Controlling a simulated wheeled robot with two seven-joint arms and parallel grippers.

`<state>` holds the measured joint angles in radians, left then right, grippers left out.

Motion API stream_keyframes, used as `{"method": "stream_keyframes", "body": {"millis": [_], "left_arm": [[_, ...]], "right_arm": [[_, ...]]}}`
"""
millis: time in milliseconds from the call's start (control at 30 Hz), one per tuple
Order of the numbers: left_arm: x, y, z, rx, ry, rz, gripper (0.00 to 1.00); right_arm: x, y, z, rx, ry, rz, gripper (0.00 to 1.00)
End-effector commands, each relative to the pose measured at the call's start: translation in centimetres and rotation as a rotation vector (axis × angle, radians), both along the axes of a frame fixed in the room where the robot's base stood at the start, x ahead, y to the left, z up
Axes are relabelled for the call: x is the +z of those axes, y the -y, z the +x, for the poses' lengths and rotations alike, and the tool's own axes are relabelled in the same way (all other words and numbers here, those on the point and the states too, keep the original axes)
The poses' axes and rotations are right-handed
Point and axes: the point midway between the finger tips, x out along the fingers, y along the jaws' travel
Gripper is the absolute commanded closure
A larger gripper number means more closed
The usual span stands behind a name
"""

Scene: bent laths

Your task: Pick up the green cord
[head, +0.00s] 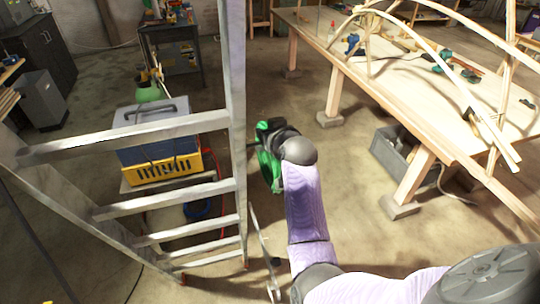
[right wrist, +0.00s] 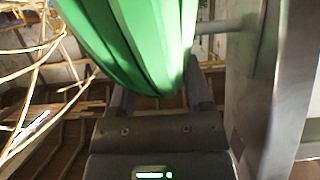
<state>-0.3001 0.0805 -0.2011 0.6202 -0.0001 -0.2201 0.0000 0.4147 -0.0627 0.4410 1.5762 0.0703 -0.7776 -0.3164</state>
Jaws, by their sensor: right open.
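The green cord (head: 268,168) is a thick bundle of strands beside the ladder's right rail in the head view, partly hidden by my right arm. In the right wrist view the cord (right wrist: 130,40) fills the top middle, and its lower end comes down between the fingers. My right gripper (right wrist: 162,92) is open, with one finger on each side of the cord. I cannot tell whether either finger touches it. In the head view my right wrist and forearm hide most of the gripper. My left gripper is not in view.
A ladder (head: 234,100) stands just left of the cord; a grey bar (right wrist: 212,27) runs from a grey upright toward the cord. A workbench (head: 400,85) with bent laths stands at right. A yellow crate (head: 165,168) is behind the ladder. Open floor lies between ladder and bench.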

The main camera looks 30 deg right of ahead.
Motion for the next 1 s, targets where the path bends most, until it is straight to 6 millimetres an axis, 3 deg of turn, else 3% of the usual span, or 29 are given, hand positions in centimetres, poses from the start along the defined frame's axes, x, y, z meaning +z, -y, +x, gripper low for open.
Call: {"method": "stream_keyframes", "body": {"millis": [100,400,1000], "left_arm": [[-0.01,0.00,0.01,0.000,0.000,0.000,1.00],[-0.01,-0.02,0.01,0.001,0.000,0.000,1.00],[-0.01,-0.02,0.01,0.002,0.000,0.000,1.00]], "right_arm": [[-0.01,-0.01,-0.03,0.000,0.000,0.000,0.35],[-0.01,-0.03,-0.07,0.000,-0.001,0.000,0.99],[-0.05,-0.04,-0.08,0.000,-0.002,0.000,1.00]]}}
